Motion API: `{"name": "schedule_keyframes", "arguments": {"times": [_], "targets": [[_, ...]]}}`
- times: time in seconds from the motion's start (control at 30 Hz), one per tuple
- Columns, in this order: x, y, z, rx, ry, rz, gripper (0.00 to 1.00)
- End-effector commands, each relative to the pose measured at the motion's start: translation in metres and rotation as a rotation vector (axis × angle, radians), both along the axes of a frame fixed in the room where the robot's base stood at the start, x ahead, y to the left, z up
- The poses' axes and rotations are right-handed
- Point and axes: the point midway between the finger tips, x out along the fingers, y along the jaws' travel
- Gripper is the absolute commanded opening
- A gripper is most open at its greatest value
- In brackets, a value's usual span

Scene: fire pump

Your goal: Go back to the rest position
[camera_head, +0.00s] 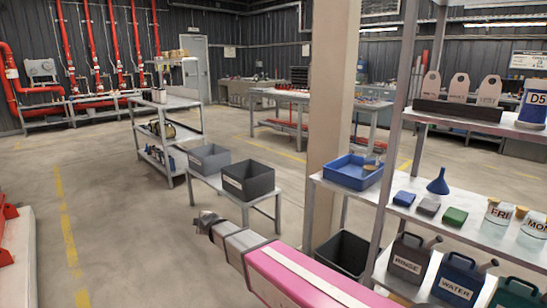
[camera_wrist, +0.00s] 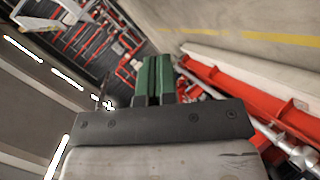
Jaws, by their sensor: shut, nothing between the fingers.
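My gripper (camera_head: 207,221) is at the end of my arm, which reaches in from the bottom right of the head view with a pink link. It appears in front of the low table with grey bins, with nothing in its grasp. In the wrist view my gripper (camera_wrist: 158,66) shows its green fingers close together and empty. The wrist view is tilted, with the floor and red pipework beyond the fingers.
Two grey bins (camera_head: 248,179) stand on a low table. A pillar (camera_head: 331,110) rises behind my arm. Open floor (camera_head: 120,235) lies to the left.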

Motion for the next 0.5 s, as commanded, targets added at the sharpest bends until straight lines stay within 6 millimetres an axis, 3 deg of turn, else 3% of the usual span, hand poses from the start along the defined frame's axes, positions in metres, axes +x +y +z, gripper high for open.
{"name": "schedule_keyframes", "arguments": {"times": [0.03,0.1,0.27,0.5], "targets": [[0.001,-0.039,-0.006,0.009,0.063,-0.070,0.00],[0.002,-0.083,-0.015,0.027,0.153,-0.163,0.00],[-0.005,-0.179,-0.035,0.074,0.348,-0.386,0.00],[-0.044,-0.310,-0.056,0.161,0.619,-0.740,0.00]]}}
